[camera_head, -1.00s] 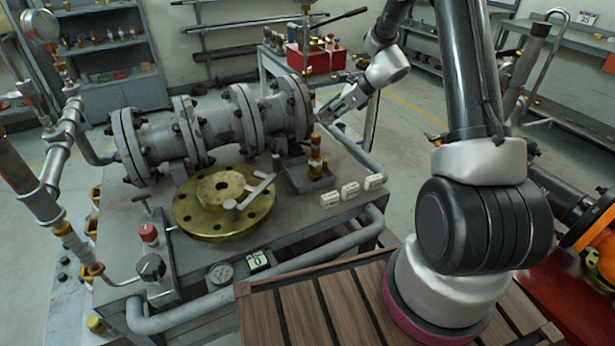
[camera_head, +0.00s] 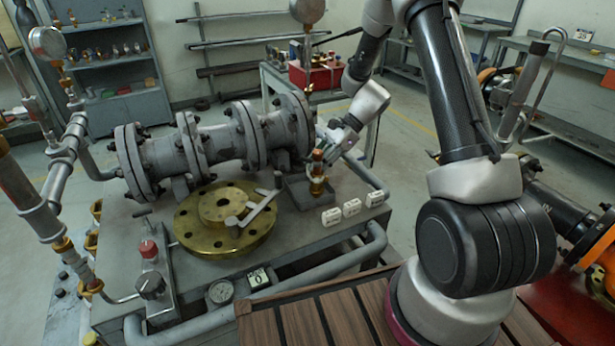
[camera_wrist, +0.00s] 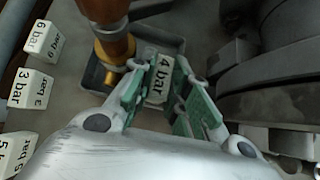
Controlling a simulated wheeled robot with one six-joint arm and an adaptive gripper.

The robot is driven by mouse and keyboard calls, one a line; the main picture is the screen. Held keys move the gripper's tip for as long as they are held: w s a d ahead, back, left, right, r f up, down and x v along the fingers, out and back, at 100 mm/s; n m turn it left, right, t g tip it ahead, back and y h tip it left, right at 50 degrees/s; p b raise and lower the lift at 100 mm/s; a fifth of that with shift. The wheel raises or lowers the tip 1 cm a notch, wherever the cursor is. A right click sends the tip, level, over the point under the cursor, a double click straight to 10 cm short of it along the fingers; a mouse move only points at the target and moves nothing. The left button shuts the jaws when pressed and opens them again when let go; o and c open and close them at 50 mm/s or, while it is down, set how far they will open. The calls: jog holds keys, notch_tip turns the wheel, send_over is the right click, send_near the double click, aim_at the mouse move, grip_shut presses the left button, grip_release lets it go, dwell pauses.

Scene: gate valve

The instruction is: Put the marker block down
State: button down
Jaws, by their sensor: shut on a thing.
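My gripper (camera_wrist: 158,98) is shut on a white marker block (camera_wrist: 161,78) lettered "4 bar", held between the green-padded fingers in the wrist view. A grey tray (camera_wrist: 90,70) lies below and around it, with a brass and copper fitting (camera_wrist: 112,48) standing just to its left. I cannot tell whether the block touches the tray floor. In the head view my gripper (camera_head: 328,150) is right behind the fitting (camera_head: 317,175), over the tray (camera_head: 300,195) on the bench; the held block cannot be made out there.
White blocks stand in a row on the bench: "6 bar" (camera_wrist: 42,40), "3 bar" (camera_wrist: 30,88) and "5 bar" (camera_wrist: 14,150). The flanged grey pipe valve (camera_head: 215,145) is close beside the gripper. A brass flange (camera_head: 225,220) lies on the bench's front part.

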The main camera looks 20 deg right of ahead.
aim_at(308, 175)
jog(key=shift+s+a, duration=0.15)
jog(key=shift+a, duration=1.1)
jog(key=shift+a+f, duration=0.2)
jog(key=shift+f, duration=0.7)
jog(key=shift+a+f, duration=0.15)
jog(key=shift+f, duration=0.7)
jog(key=c, duration=1.7)
grip_release()
jog(key=shift+f, duration=0.1)
jog(key=shift+o, duration=0.2)
